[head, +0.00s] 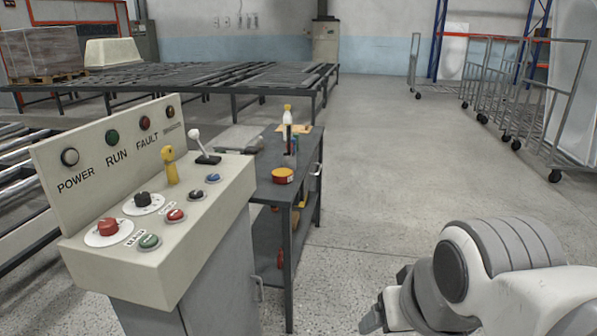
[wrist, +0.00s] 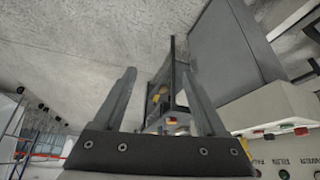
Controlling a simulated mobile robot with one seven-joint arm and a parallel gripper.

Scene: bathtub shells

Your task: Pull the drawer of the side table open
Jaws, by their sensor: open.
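The side table (head: 307,152) is dark grey, with a top and a lower shelf, and stands behind the control console in the head view. A pale drawer handle (head: 317,170) shows on its right side, high under the top. The drawer looks shut, though its front is seen at a steep angle. My gripper (head: 372,318) is low in the head view, to the right of the table and apart from it. In the wrist view my gripper (wrist: 159,73) has its two fingers spread with nothing held. The side table (wrist: 181,70) shows beyond them, tilted and partly hidden by the right finger.
The control console (head: 150,235) with buttons and levers stands close in front of the table. A red-yellow round item (head: 282,175) and bottles (head: 288,120) are on the tabletop. Open floor (head: 390,170) lies right of the table; wheeled racks (head: 510,95) stand at the far right.

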